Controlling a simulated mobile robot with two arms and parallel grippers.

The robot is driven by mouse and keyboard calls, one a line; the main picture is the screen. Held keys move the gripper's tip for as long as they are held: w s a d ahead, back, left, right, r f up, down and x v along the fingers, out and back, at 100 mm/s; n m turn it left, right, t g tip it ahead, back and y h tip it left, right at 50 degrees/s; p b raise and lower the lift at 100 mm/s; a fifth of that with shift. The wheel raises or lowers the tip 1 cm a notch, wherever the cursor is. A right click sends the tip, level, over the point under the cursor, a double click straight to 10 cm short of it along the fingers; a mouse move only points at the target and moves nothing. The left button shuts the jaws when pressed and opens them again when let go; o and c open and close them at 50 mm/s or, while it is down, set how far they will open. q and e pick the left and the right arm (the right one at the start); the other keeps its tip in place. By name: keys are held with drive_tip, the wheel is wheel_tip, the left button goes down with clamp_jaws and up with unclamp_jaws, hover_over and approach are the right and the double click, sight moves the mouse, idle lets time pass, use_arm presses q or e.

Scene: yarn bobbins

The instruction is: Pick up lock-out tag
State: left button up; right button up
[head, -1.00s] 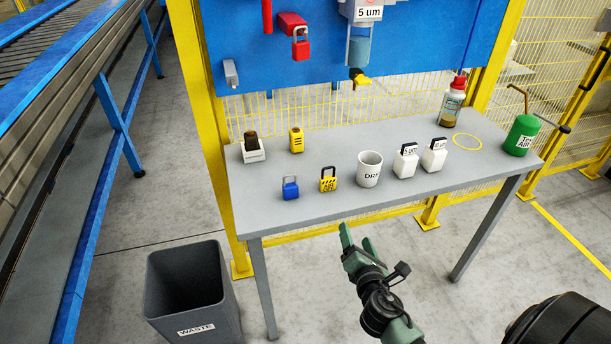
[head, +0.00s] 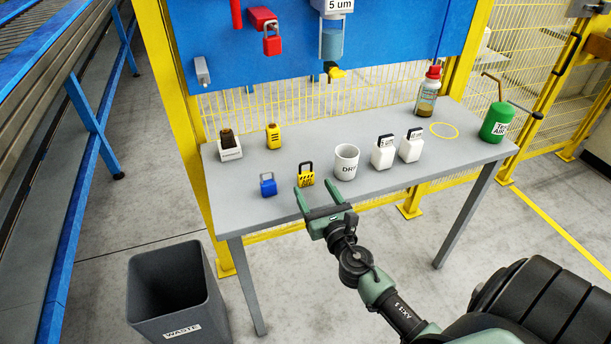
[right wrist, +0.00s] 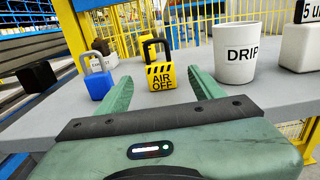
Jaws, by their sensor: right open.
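The lock-out tag (head: 306,180) is a small yellow block with black stripes, "AIR OFF" lettering and a black shackle. It stands upright near the table's front edge. In the right wrist view the tag (right wrist: 161,77) shows straight ahead, in line with the gap between the fingers. My right gripper (head: 318,191) is open and empty at the front edge, just in front of the tag. Its green fingers also show in the right wrist view (right wrist: 160,85), one to each side of the tag's outline. I cannot tell whether they reach beside it. My left gripper is out of view.
A blue padlock (head: 268,187) stands left of the tag, and a white DRIP cup (head: 346,163) stands right. A waste bin (head: 180,300) stands below.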

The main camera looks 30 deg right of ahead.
drive_tip(key=x, duration=0.4)
drive_tip(key=shift+w+r, duration=0.15)
drive_tip(key=shift+w, duration=0.15)
clamp_jaws()
drive_tip(key=shift+r, duration=0.1)
wheel_tip(320, 180, up, 11)
drive_tip(key=p, duration=0.8)
wheel_tip(320, 180, up, 9)
drive_tip(key=p, duration=0.3)
hover_over(307, 175)
drive_tip(key=s, duration=0.1)
drive_tip(key=shift+s+a, duration=0.15)
